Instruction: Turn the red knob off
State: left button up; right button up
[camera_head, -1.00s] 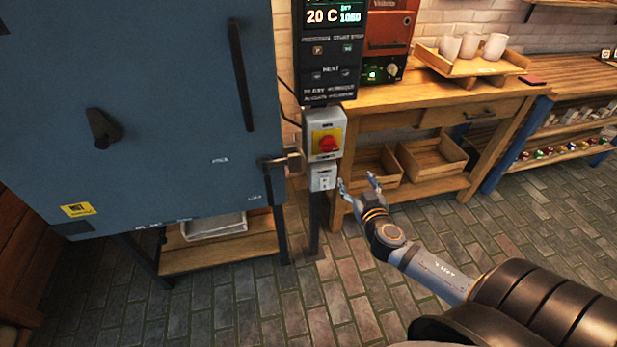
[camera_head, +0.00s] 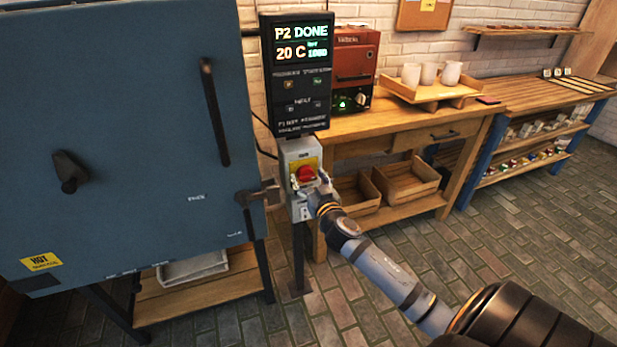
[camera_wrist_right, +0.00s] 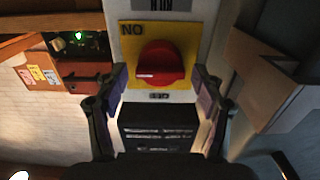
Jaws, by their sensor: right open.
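The red knob (camera_head: 306,174) sits on a yellow plate on the grey switch box (camera_head: 291,153), under the black control panel. In the right wrist view the red knob (camera_wrist_right: 160,64) is large, centred between and just beyond my fingertips. A white mark shows on its lower left edge, and the yellow plate (camera_wrist_right: 188,34) reads "NO" in this turned view. My right gripper (camera_head: 311,188) is open at the front of the knob, with its fingers (camera_wrist_right: 159,85) on either side. I cannot tell whether they touch it. My left gripper is not in view.
The blue kiln (camera_head: 120,130) with its latch stands close left of the switch box. The control panel (camera_head: 297,75) above reads "P2 DONE" and 20 C. A wooden workbench (camera_head: 400,122) with a tray of cups stands to the right. The brick floor in front is open.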

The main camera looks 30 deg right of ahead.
jog(key=shift+w, duration=0.15)
jog(key=c, duration=1.1)
